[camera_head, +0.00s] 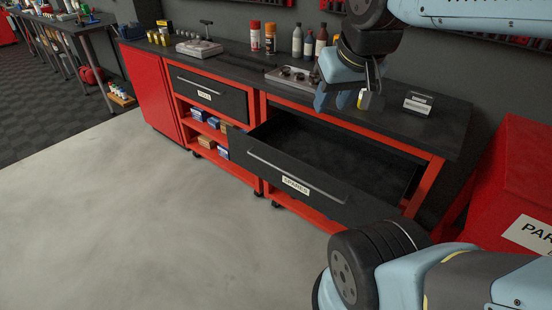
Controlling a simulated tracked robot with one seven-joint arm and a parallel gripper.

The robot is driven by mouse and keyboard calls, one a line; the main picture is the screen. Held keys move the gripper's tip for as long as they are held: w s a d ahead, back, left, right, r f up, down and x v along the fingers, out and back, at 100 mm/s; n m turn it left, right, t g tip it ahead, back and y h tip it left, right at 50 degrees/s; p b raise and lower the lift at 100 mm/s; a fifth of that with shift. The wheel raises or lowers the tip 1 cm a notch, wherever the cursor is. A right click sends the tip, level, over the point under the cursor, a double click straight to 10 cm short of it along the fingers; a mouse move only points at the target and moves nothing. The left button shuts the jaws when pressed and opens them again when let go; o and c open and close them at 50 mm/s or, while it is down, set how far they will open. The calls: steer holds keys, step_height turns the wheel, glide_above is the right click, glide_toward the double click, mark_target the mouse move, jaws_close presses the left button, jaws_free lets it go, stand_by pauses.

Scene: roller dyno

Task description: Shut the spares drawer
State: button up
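The spares drawer (300,187) is a black drawer in the right part of the red and black workbench. It is pulled well out, and its dark inside looks empty. A long handle bar and a white label reading SPARES are on its front. My gripper (348,101) is above the worktop behind the drawer, near the bottles and a small dark box. It points down and is apart from the drawer front. Its fingers are small here and partly overlap the things behind, so I cannot tell how far apart they are.
A second drawer (208,92) to the left is shut. A red parts bin (515,180) is at the right. The grey floor (130,220) in front is clear.

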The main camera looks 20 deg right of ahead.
steer(key=n+g+h, duration=0.2)
steer(key=n+g, duration=0.2)
steer(key=n, duration=0.3)
glide_above(282, 170)
steer(key=s+a, duration=0.2)
steer(key=a, duration=0.1)
steer(key=s+a+f+x, duration=0.1)
steer(key=s+a+x, duration=0.1)
steer(key=x, duration=0.9)
steer(key=s+a+x, duration=0.1)
steer(key=a+x, duration=0.1)
steer(key=x, duration=2.3)
steer(key=shift+s+d+f, duration=0.1)
steer(key=shift+s+d, duration=0.05)
steer(key=shift+d, duration=0.05)
jaws_close()
